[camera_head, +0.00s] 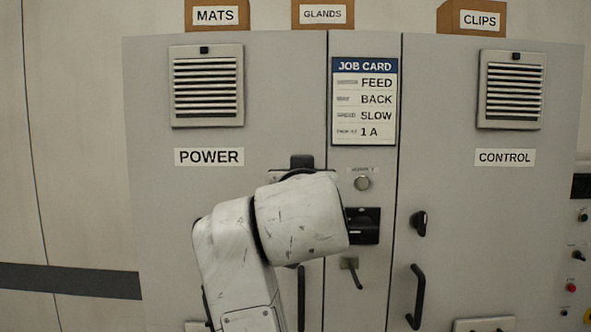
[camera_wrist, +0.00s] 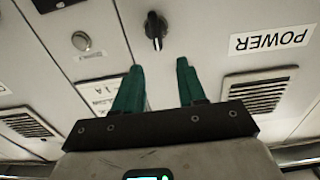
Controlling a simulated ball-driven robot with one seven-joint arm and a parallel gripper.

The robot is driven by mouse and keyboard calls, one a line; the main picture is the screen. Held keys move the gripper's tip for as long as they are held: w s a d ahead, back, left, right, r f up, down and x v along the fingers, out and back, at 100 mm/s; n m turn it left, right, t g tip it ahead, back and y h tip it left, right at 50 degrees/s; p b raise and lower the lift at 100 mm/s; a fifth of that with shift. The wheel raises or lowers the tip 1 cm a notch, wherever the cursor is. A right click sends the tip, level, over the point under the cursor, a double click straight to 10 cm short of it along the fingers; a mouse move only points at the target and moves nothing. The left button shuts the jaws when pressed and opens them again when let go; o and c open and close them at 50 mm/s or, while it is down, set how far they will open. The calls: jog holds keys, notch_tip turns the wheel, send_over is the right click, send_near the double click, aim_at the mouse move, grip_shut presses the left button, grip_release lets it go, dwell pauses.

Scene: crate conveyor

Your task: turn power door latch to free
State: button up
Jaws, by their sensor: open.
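The power door latch (camera_wrist: 155,28) is a small black turn knob on the grey door. In the wrist view it is at the top centre, its narrow grip nearly upright in the picture. My gripper (camera_wrist: 159,68) has two green fingers, open and empty, with the latch beyond the gap between their tips and apart from them. In the head view my white arm covers the latch and most of my gripper. The POWER door (camera_head: 150,210) looks closed and carries a POWER label (camera_head: 209,157), which shows upside down in the wrist view (camera_wrist: 269,41).
Right of my arm are a round button (camera_head: 362,183), a black recessed fitting (camera_head: 362,226) and a small lever (camera_head: 350,270). The CONTROL door has its own black latch (camera_head: 419,223) and a bar handle (camera_head: 416,296). A job card (camera_head: 364,101) hangs above. Boxes stand on top.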

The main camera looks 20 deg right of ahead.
jog(key=p+x, duration=0.1)
jog(key=x, duration=0.5)
jog(key=shift+w+d, duration=0.2)
jog(key=shift+w, duration=0.15)
jog(key=shift+c, duration=0.2)
grip_shut()
